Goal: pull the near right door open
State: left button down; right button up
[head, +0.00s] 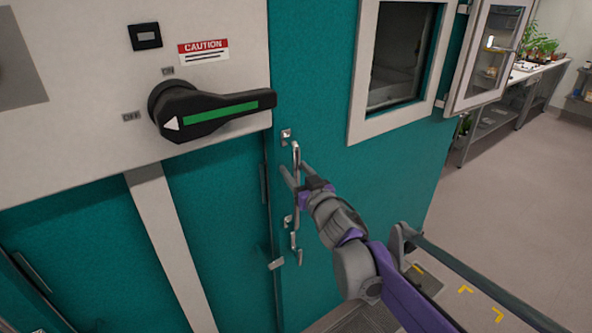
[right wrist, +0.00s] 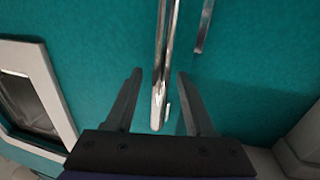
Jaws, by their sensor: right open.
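The near right door (head: 330,165) is a teal panel with a white-framed window, and it looks closed. A vertical metal handle (head: 296,153) stands along its left edge. My right gripper (head: 289,179) is at this handle, coming from the lower right. In the right wrist view, the gripper (right wrist: 158,90) is open, with one finger on each side of the shiny handle bar (right wrist: 163,70). I cannot tell whether either finger touches the bar. My left gripper is not in view.
A black lever with a green stripe (head: 215,108) sits on the pale panel at left, under a caution label (head: 203,50). A small latch (head: 296,248) hangs below the handle. The floor (head: 500,220) at right is largely clear.

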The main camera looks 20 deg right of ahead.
grip_shut()
dwell(1.4)
